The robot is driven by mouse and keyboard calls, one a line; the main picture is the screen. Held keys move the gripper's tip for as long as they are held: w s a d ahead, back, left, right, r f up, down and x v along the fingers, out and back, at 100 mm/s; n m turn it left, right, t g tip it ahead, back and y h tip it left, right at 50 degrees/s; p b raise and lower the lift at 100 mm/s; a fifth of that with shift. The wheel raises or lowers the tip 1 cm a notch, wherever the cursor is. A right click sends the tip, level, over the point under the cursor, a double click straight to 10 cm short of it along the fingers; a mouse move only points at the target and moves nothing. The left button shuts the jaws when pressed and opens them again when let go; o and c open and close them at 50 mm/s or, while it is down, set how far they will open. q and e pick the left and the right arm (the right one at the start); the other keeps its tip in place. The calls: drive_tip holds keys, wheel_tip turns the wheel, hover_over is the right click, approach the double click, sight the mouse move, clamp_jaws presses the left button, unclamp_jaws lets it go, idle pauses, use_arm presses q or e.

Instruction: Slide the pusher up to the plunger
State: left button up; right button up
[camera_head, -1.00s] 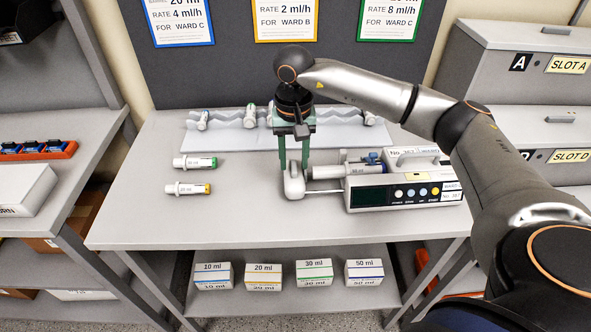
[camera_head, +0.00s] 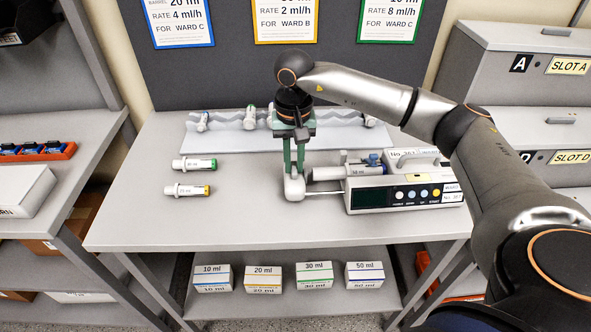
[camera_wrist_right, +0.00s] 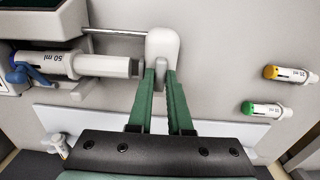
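The infusion pump (camera_head: 405,192) stands on the right part of the table with a 50 ml syringe (camera_head: 328,173) lying along its top. In the right wrist view the syringe's grey plunger end (camera_wrist_right: 134,68) points at the pusher, with a small gap. The white pusher (camera_head: 294,186) stands left of the pump on a thin metal rod; it also shows in the right wrist view (camera_wrist_right: 162,47). My right gripper (camera_head: 294,170) comes down from above, its green fingers closed around the pusher's narrow upper part. My left gripper is not in view.
Two loose syringes, green-tipped (camera_head: 194,164) and yellow-tipped (camera_head: 187,190), lie left on the table. A wavy rack (camera_head: 230,140) with several syringes is behind. Labelled boxes (camera_head: 264,278) stand on the lower shelf. The table front is clear.

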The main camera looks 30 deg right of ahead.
clamp_jaws()
drive_tip(key=shift+s+d, duration=0.25)
drive_tip(key=shift+d, duration=0.2)
idle(0.5)
drive_tip(key=shift+o, duration=2.4)
unclamp_jaws()
drive_tip(key=shift+r, duration=0.15)
wheel_tip(320, 180, up, 7)
drive_tip(key=p, duration=0.4)
